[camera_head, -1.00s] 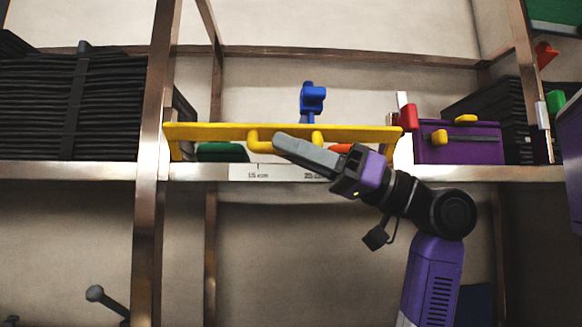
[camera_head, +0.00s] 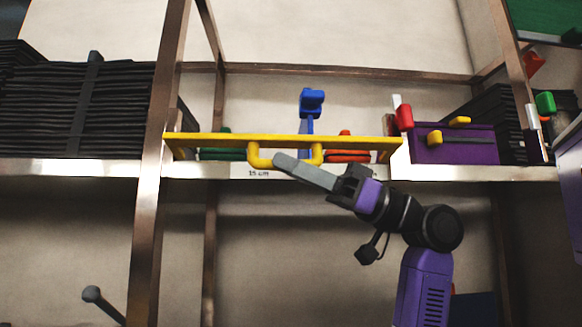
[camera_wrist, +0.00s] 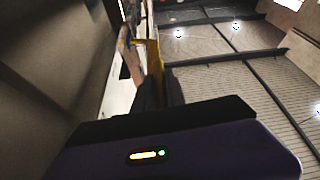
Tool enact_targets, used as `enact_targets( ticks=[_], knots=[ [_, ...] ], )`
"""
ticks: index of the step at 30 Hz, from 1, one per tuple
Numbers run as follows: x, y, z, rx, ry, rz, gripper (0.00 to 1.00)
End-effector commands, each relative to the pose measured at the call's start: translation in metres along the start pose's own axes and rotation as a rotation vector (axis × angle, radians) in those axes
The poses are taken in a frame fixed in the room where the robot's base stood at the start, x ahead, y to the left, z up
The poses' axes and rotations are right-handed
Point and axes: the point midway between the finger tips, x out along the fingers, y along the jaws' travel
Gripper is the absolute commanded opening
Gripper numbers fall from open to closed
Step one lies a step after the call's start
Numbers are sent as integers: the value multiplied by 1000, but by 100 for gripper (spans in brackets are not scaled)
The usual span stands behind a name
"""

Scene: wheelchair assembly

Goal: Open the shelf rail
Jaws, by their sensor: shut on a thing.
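The yellow shelf rail (camera_head: 225,140) spans the front of the middle shelf bay, with a yellow U-shaped handle (camera_head: 254,156) on its front. It looks roughly level. My gripper (camera_head: 282,161) comes from the lower right, its grey fingers shut on the handle between its two bends. In the wrist view the rail is a yellow strip (camera_wrist: 155,60) just beyond the dark fingers (camera_wrist: 158,95); the grip itself is hidden there.
Behind the rail stand a blue part (camera_head: 311,103), a green part (camera_head: 222,154) and a red-orange part (camera_head: 346,157). A purple box (camera_head: 455,145) sits to the right, a metal post (camera_head: 152,220) to the left. Below the shelf edge (camera_head: 470,173) is open room.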

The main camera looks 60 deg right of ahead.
Motion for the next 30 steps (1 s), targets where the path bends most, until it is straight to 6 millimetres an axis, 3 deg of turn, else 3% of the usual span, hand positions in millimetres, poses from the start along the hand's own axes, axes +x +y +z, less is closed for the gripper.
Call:
enact_targets(
  ticks=[10, 11, 12, 23, 30],
  knots=[
    [-1, 2, 1, 2, 0, 6, 0],
    [-1, 2, 0, 3, 0, 6, 22],
    [-1, 2, 0, 3, 0, 6, 25],
    [-5, 2, 1, 2, 0, 4, 25],
    [-41, 2, 1, 2, 1, 7, 25]
  ],
)
